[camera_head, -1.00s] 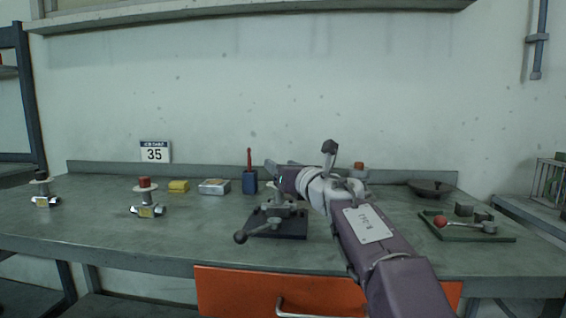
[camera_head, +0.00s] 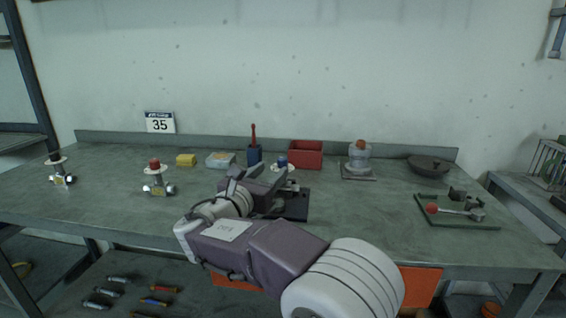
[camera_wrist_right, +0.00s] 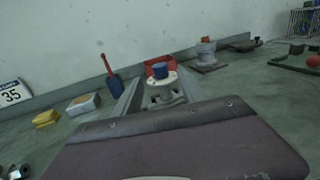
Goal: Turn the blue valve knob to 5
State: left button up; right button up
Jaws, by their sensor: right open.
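The blue valve knob (camera_head: 283,161) stands upright over a pale round plate at the vise in the middle of the bench. In the right wrist view the blue knob (camera_wrist_right: 160,70) is straight ahead, above its pale plate with dark marks too small to read. My right gripper (camera_head: 260,178) is open and low in front of the valve, pointing toward it. In the wrist view its fingers reach forward on either side of the valve's lower part, which my wrist housing partly hides. I cannot tell whether they touch it. My left gripper is not in view.
Two red-knobbed or dark-knobbed valves (camera_head: 155,178) (camera_head: 59,172) stand at left. Behind are a 35 sign (camera_head: 159,122), yellow block (camera_head: 186,160), blue holder (camera_head: 255,155) and red bin (camera_head: 306,154). A grey fitting (camera_head: 359,160) and green tray (camera_head: 455,219) are right.

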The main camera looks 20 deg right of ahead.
aim_at(281, 164)
jog(key=b+x, duration=0.1)
jog(key=x, duration=0.6)
jog(key=shift+w+d+f, duration=0.15)
jog(key=shift+w+d, duration=0.1)
jog(key=shift+d, duration=0.1)
grip_shut()
